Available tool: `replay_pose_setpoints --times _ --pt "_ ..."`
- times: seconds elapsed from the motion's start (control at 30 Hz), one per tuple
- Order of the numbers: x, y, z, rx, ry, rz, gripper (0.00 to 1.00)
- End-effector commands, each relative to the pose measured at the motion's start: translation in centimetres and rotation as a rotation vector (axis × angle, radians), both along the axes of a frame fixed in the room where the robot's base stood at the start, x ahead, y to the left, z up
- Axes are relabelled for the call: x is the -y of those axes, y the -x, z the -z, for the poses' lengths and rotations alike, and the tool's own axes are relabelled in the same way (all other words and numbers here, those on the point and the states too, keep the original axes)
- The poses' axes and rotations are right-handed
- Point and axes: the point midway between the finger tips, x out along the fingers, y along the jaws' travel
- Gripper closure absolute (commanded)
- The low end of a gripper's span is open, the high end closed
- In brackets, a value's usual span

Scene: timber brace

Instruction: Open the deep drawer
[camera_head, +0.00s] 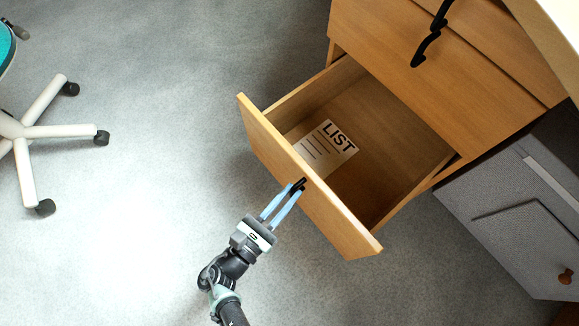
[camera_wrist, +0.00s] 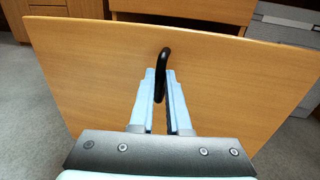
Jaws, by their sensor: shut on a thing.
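The deep drawer (camera_head: 308,178) is the lowest drawer of a wooden cabinet and is pulled well out. Its inside shows in the head view, with a paper marked LIST (camera_head: 326,147) lying on its floor. My gripper (camera_head: 296,189) is at the drawer's front, its light blue fingers shut on the black handle (camera_head: 300,183). In the wrist view the handle (camera_wrist: 164,60) stands between the fingertips, and the drawer front (camera_wrist: 95,75) fills most of the picture. The part of the handle between the fingers is partly hidden.
The upper drawers (camera_head: 450,60) with black handles (camera_head: 425,48) are shut. A grey cabinet (camera_head: 510,215) stands to the right. A chair's white base (camera_head: 50,131) on castors is at the left. The grey floor (camera_head: 150,190) between chair and drawer is clear.

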Motion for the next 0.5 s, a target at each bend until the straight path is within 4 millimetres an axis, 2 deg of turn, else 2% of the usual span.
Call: replay_pose_setpoints --times 0.07,0.1,0.27,0.5 --pt "0.04 0.05 0.06 -0.001 0.0 0.001 1.0" --pt "0.05 0.04 0.06 -0.001 0.0 0.001 0.83" --pt "0.04 0.02 0.04 -0.001 0.0 0.001 0.55" --pt "0.03 0.0 0.02 -0.001 -0.001 0.0 0.55"
